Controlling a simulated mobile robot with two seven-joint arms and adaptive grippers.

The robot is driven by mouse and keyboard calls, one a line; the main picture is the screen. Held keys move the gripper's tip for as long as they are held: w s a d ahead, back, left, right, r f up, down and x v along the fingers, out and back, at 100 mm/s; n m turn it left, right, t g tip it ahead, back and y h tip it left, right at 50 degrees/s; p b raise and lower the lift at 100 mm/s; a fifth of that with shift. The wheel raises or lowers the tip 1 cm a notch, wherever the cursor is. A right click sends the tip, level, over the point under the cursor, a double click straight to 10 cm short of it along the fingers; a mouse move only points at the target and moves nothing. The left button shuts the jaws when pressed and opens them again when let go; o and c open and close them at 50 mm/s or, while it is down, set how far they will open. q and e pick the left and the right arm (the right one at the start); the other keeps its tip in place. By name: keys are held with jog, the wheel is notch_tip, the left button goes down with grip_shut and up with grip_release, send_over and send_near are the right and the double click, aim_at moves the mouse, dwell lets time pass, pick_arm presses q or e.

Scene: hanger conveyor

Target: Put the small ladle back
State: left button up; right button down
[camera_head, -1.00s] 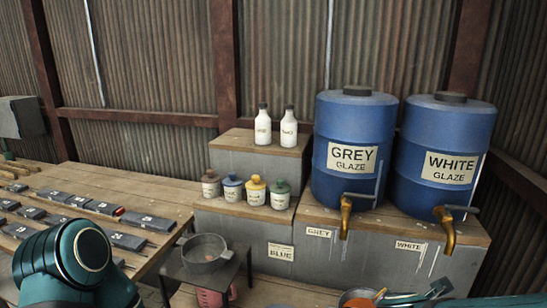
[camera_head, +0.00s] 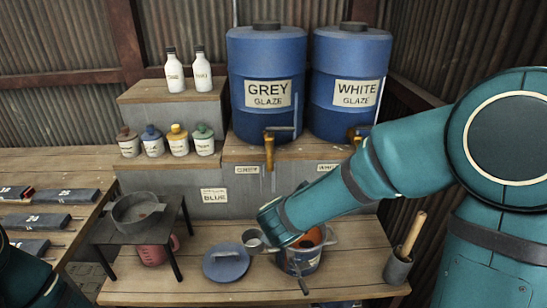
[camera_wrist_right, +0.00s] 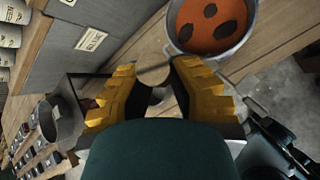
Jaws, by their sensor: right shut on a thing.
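The small ladle shows as a small grey cup (camera_head: 253,238) at the end of my right arm in the head view. In the right wrist view a round, brownish part of it (camera_wrist_right: 154,74) lies between the yellow fingers of my right gripper (camera_wrist_right: 155,84), which is shut on it. The ladle's handle is mostly hidden. The gripper is just left of and above a bucket (camera_head: 302,262) of orange-red liquid, whose inside with dark patches also shows in the right wrist view (camera_wrist_right: 212,22). My left gripper is out of view; only part of that arm shows at lower left.
A blue round lid (camera_head: 226,262) lies left of the bucket. A dark stand (camera_head: 115,232) holds a grey sieve-like pan (camera_head: 137,212), with a pink jug (camera_head: 152,254) below. A holder with a wooden-handled tool (camera_head: 398,268) stands at right. Glaze barrels (camera_head: 266,75) stand behind.

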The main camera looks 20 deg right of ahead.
jog(key=shift+r, duration=0.1)
jog(key=d+r+m+g+h+p, duration=0.1)
jog(key=d+m+g+h+p, duration=0.5)
jog(key=d+m, duration=1.25)
jog(key=d+f+n+g+b, duration=0.1)
jog(key=d+f+b, duration=0.2)
jog(key=f, duration=0.5)
jog(key=s+d+f+n+g+b, duration=0.1)
jog(key=d+f+b, duration=0.1)
jog(key=d+f, duration=0.4)
notch_tip(320, 180, down, 3)
jog(key=shift+s+d+r+n+g+b, duration=0.15)
jog(key=shift+s+d+n+g+b, duration=0.15)
jog(key=shift+n+g+b, duration=0.1)
